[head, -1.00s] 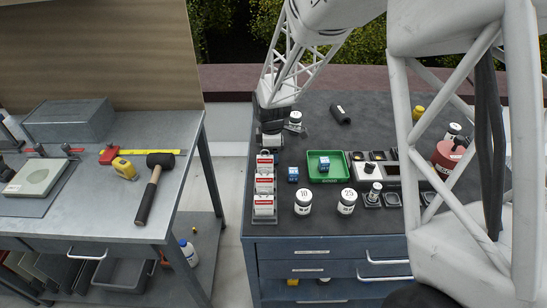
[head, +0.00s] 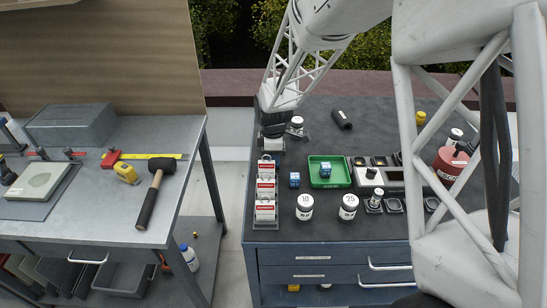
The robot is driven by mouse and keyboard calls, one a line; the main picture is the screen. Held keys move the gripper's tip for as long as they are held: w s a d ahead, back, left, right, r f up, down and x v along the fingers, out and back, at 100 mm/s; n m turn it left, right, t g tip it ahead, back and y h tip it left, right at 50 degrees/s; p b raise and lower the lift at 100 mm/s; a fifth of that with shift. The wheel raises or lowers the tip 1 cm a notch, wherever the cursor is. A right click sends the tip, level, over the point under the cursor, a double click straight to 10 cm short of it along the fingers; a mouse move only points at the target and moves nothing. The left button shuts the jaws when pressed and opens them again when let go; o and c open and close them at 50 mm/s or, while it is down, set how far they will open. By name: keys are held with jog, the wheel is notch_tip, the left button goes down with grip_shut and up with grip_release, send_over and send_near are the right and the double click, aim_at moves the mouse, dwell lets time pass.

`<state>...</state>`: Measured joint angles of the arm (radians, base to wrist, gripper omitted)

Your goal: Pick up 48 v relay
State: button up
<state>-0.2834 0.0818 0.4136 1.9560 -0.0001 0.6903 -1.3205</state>
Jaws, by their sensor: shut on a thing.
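My gripper (head: 272,143) is at the left back of the blue cabinet's dark top, just behind the rack of white boxes. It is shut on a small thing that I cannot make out. A white-labelled canister (head: 297,122) stands just right of it. No label reading 48 V is legible. White boxes with red bands (head: 266,190) stand in a row in the rack.
Canisters marked 10 (head: 304,207) and 25 (head: 348,206) stand near the front edge. A black cylinder (head: 342,119) lies at the back. A red canister (head: 450,165) stands at right, partly behind my arm. A grey workbench (head: 105,225) with a mallet (head: 155,190) is at left.

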notch_tip(320, 180, up, 10)
jog(key=shift+f, duration=0.2)
dwell(0.3)
